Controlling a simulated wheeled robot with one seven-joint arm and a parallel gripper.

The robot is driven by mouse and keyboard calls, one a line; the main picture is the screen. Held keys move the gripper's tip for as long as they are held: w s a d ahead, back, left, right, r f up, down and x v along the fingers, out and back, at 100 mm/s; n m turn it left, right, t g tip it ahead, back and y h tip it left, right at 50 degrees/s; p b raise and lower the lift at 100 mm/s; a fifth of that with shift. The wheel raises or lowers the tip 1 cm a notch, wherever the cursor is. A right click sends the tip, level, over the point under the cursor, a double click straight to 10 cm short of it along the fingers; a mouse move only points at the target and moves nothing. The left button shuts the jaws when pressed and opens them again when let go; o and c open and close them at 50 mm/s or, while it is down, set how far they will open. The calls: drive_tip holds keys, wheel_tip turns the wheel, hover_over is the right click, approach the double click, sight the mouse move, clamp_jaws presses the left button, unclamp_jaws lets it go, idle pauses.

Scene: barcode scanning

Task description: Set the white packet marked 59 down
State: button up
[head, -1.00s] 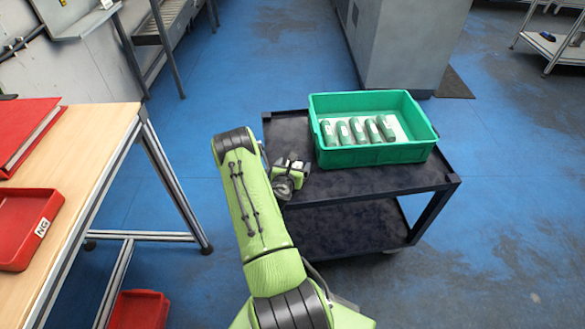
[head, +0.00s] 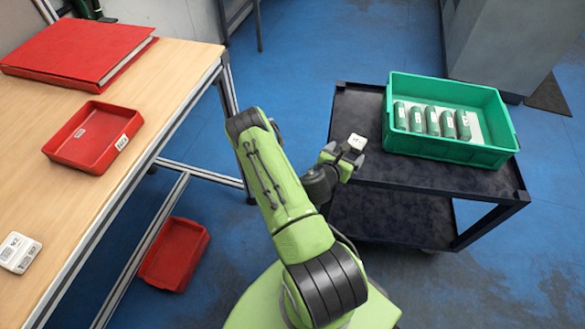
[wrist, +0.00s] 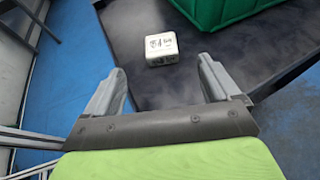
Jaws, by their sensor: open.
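A small white packet (head: 356,142) with dark print lies on the dark cart top (head: 365,105), left of the green crate. It also shows in the wrist view (wrist: 161,60), just beyond my fingertips; I cannot read its print for certain. My gripper (wrist: 161,72) is open and empty, its two fingers apart on either side of the space in front of the packet. In the head view my gripper (head: 343,160) is at the cart's near left corner.
The green crate (head: 440,149) holds several green-and-white cylinders. The wooden table (head: 170,75) at left carries a red tray (head: 85,150), a red binder (head: 80,50) and another white packet (head: 18,252). A red bin (head: 175,255) is on the floor below.

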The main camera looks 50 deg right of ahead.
drive_tip(key=w+a+r+m+g, duration=0.1)
drive_tip(key=a+r+m+g, duration=0.25)
drive_tip(key=r+m, duration=1)
drive_tip(key=a+r+m+t+y, duration=0.2)
drive_tip(key=a+r+m+y, duration=0.15)
drive_tip(key=a, duration=0.55)
drive_tip(key=a+r+m+t+y, duration=0.2)
drive_tip(key=a+r+y, duration=0.2)
drive_tip(key=a, duration=0.5)
drive_tip(key=a+r+m+t+y, duration=0.2)
drive_tip(key=a+r+m+y, duration=0.15)
drive_tip(key=a, duration=0.55)
drive_tip(key=s+a+r+n+y, duration=0.2)
drive_tip(key=s+a+r, duration=0.1)
drive_tip(key=s+a, duration=0.2)
drive_tip(key=shift+s+a, duration=0.35)
drive_tip(key=shift+a, duration=0.3)
drive_tip(key=shift+r, duration=0.1)
